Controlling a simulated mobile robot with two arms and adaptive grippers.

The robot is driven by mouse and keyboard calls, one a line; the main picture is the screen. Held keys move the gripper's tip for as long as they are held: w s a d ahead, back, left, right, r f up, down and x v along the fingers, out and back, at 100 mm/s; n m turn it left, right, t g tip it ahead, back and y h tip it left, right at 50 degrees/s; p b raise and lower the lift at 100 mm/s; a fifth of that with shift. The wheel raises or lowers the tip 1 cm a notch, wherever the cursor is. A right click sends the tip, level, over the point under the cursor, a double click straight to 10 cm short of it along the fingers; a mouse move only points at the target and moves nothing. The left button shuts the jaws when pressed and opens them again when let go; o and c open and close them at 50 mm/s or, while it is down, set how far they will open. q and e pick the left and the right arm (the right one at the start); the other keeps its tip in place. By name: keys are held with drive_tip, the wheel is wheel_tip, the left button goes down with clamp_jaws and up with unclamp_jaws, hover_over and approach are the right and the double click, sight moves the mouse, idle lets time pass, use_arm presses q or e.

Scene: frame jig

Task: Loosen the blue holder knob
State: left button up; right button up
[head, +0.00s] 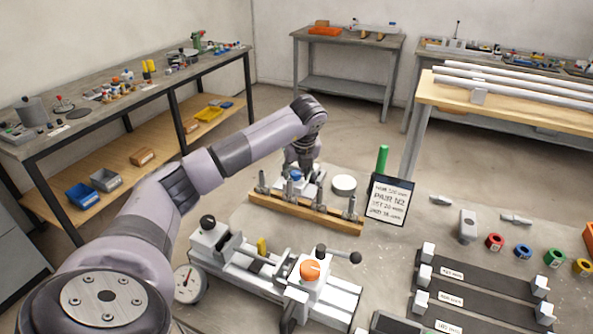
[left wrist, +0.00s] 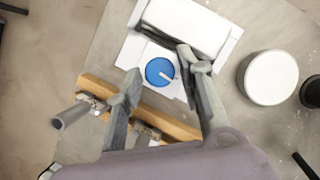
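The blue holder knob (left wrist: 160,71) is a round blue cap with a white pointer mark, on a white holder (left wrist: 190,28). My left gripper (left wrist: 158,64) is open, with its two fingers apart and the knob showing between the fingertips in the left wrist view. A gap shows on both sides of the knob, and I cannot tell how high the tips are above it. In the head view, my left gripper (head: 301,166) points down over the white and blue holder (head: 291,180), partly hiding it. My right gripper is not in view.
A wooden rack (head: 305,212) with several upright metal tools stands just in front of the holder. A white round piece (head: 344,185) is to its right, near a written sign (head: 389,199). A white clamp jig with an orange knob (head: 310,270) is nearer.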

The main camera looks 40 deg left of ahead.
use_arm(q)
drive_tip(key=v, duration=1.2)
drive_tip(key=shift+a, duration=0.15)
